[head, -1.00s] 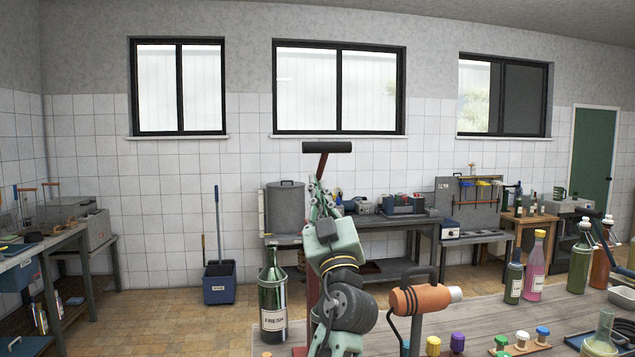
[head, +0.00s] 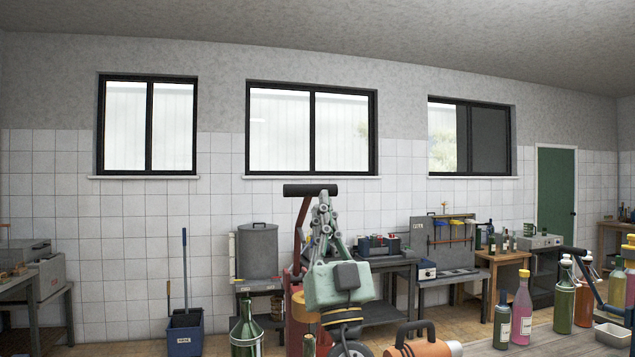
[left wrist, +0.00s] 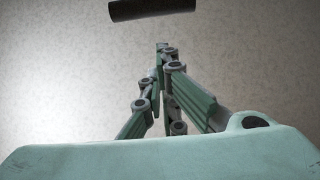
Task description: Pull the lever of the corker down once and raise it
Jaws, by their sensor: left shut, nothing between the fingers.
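The corker's lever has a black crossbar handle (head: 311,190) on a red arm (head: 299,235), standing raised near the middle of the head view. The corker's lower body is largely hidden behind my left arm. My left gripper (head: 323,200) is pale green, points up and is shut and empty. Its fingertips are just below the handle in the head view. In the left wrist view the dark handle (left wrist: 152,9) crosses the top, beyond the fingertips (left wrist: 162,48), with a gap between them. My right gripper is not in view.
A green demijohn-like bottle (head: 246,332) stands left of the corker. An orange tool with a black handle (head: 425,345) lies at right front. Several bottles, one pink (head: 522,312), stand on the table at right. Workbenches line the wall behind. The space above the handle is clear.

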